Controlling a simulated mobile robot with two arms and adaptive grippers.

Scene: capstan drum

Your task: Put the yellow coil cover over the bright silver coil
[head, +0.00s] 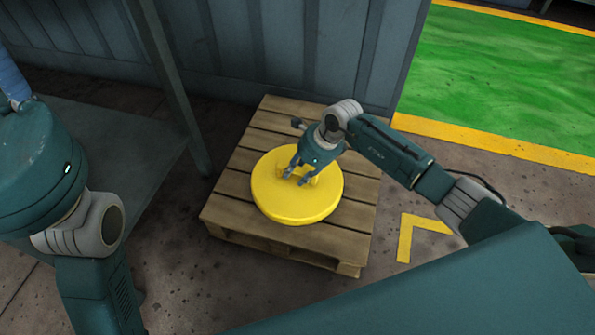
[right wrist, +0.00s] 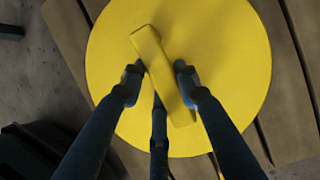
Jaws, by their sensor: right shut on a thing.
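The yellow coil cover (head: 297,201) is a round disc lying flat on a wooden pallet (head: 348,215) in the head view. A raised bar-shaped handle (right wrist: 150,52) crosses its top in the right wrist view. My right gripper (head: 298,178) is above the cover's middle. In the right wrist view its fingers (right wrist: 158,84) are on both sides of the handle, shut on it. My left arm shows at the left of the head view, but its gripper is not in view. The bright silver coil is not in view.
A grey corrugated wall (head: 280,50) stands close behind the pallet. A grey table or shelf (head: 110,150) with a post is to the left. Green floor with yellow borders (head: 500,70) lies at the upper right. Concrete floor right of the pallet is clear apart from a yellow corner marking (head: 405,238).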

